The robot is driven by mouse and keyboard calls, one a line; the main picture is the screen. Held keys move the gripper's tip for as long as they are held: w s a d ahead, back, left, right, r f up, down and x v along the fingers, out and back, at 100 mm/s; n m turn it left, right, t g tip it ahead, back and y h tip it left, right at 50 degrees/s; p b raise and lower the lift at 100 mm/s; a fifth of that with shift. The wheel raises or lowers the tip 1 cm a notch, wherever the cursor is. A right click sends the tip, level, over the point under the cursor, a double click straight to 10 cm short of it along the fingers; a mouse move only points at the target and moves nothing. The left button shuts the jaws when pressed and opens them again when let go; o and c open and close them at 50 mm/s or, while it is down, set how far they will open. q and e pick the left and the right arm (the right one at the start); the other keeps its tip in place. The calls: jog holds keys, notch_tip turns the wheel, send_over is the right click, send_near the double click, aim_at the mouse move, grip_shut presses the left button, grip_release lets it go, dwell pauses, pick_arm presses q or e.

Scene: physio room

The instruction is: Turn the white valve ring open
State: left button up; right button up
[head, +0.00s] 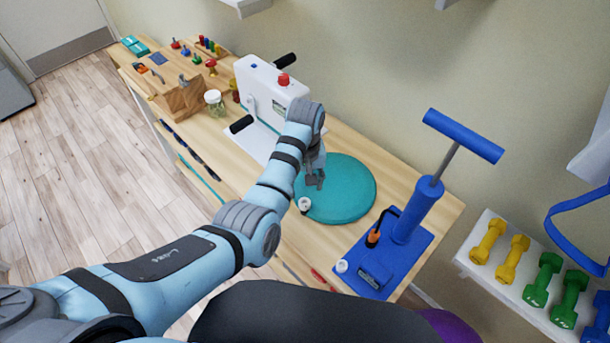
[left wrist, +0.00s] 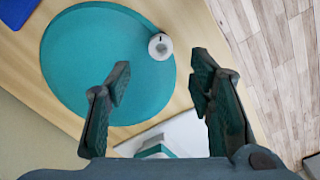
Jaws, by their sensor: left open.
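The white valve ring (head: 304,204) sits at the near left edge of the round teal cushion (head: 345,190) on the wooden bench. In the left wrist view the ring (left wrist: 160,46) shows as a small white disc with a dark mark on its top, at the rim of the teal cushion (left wrist: 75,65). My left gripper (head: 315,183) points down over the cushion's left part, close to the ring. In the left wrist view its fingers (left wrist: 161,78) stand apart with nothing between them, and the ring appears just beyond the gap. My right gripper is out of view.
A blue pump (head: 405,225) with a T-handle stands right of the cushion. A white machine (head: 270,90) with black handles stands behind my left arm. A jar (head: 214,103) and wooden pieces lie farther left. Dumbbells (head: 515,257) rest on a white shelf at right.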

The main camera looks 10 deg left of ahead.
pick_arm(q)
jog(key=shift+r, duration=2)
